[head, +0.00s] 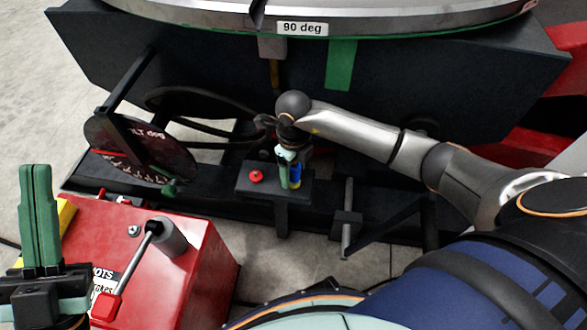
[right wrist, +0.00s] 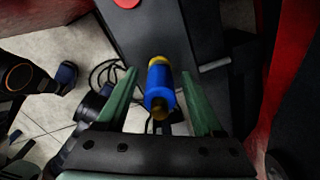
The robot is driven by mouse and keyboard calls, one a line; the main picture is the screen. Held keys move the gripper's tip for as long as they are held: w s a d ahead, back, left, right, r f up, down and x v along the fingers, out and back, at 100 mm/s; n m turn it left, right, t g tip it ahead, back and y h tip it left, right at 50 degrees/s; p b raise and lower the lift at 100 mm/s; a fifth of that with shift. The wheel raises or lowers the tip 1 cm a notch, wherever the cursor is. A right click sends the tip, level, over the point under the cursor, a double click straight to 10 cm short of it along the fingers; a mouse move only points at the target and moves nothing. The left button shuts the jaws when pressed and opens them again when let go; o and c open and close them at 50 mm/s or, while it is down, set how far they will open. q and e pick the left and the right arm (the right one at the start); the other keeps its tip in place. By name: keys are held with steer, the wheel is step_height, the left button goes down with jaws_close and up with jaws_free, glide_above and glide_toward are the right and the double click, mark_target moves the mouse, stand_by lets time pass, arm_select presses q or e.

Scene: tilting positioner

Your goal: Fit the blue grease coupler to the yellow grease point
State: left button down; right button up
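The blue grease coupler (right wrist: 160,85) shows in the right wrist view, with a dark brass-coloured end towards the camera. A yellow part, seemingly the grease point (right wrist: 158,61), shows at its far end; the two look in line and touching, but I cannot tell how fully they are seated. My right gripper (right wrist: 158,74) is open, one green finger on each side of the coupler with visible gaps. In the head view the right gripper (head: 289,180) is over the black block, partly hiding the blue coupler (head: 296,172). My left gripper (head: 38,168) is shut and empty at the far left.
The black block (head: 245,188) carries a red button (head: 256,176). A red cabinet (head: 205,265) with a lever stands at lower left. A tilt dial (head: 140,150) is left of the block. The round table (head: 400,22) overhangs behind. Dark hoses (right wrist: 108,72) hang nearby.

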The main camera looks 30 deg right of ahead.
arm_select(q)
steer(key=shift+s+r, duration=0.1)
stand_by(0.3)
arm_select(e)
step_height(320, 180, up, 2)
steer(key=shift+r+p, duration=0.1)
steer(key=shift+p, duration=0.35)
step_height(320, 180, up, 2)
steer(key=shift+p, duration=0.3)
step_height(320, 180, up, 8)
steer(key=shift+p, duration=1)
arm_select(q)
steer(key=w+a+f+n+g+y, duration=0.1)
steer(key=w+f+n+g+y, duration=0.1)
steer(key=w+f+n+y, duration=0.3)
steer(key=shift+w+f+g+y, duration=0.3)
steer(key=shift+f+y, duration=0.5)
steer(key=shift+f, duration=1.35)
arm_select(e)
steer(key=shift+r, duration=0.2)
arm_select(q)
steer(key=shift+a, duration=0.1)
